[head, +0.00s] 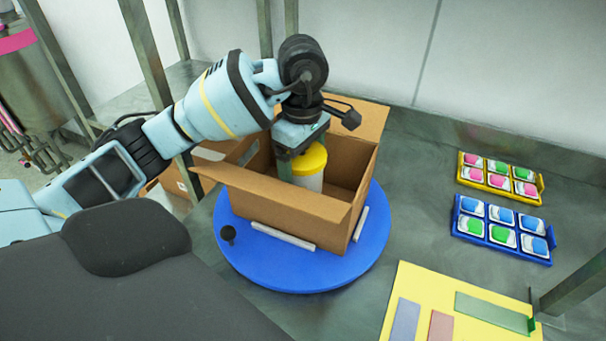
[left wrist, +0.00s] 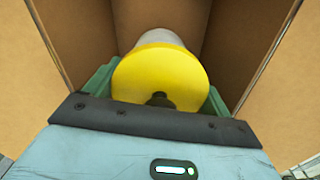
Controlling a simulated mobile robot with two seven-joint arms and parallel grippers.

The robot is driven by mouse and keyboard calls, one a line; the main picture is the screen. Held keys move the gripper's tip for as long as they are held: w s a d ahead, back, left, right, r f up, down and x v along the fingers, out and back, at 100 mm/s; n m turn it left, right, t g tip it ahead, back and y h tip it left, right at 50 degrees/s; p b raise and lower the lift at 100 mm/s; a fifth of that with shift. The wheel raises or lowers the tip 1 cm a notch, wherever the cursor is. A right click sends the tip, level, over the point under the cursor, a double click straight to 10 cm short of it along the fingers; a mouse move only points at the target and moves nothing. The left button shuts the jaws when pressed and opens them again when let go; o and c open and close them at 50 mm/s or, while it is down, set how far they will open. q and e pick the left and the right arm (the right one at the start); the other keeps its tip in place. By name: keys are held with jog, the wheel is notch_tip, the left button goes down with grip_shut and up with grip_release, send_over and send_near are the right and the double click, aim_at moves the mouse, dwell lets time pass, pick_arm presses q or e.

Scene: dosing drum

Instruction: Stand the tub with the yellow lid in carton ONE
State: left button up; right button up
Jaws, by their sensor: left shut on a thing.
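The tub with the yellow lid (head: 309,165) is inside an open cardboard carton (head: 290,205), its white body showing below the lid. My left gripper (head: 295,160) reaches down into the carton and is shut on the tub. In the left wrist view the yellow lid (left wrist: 160,78) sits between the green fingers, with the carton walls (left wrist: 235,40) around it. The tub looks upright. I cannot tell whether its base touches the carton floor. No carton number is readable. My right gripper is not in view.
The carton stands on a blue round turntable (head: 300,275) with pale strips and a black knob (head: 228,233). A yellow tray (head: 500,178) and a blue tray (head: 502,230) hold coloured items at right. A yellow mat (head: 415,285) lies in front. Another carton (head: 172,185) is behind left.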

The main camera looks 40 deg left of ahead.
pick_arm(q)
notch_tip(320, 180, down, 4)
jog(key=shift+r, duration=0.15)
jog(key=o, duration=0.9)
jog(key=shift+c, duration=0.2)
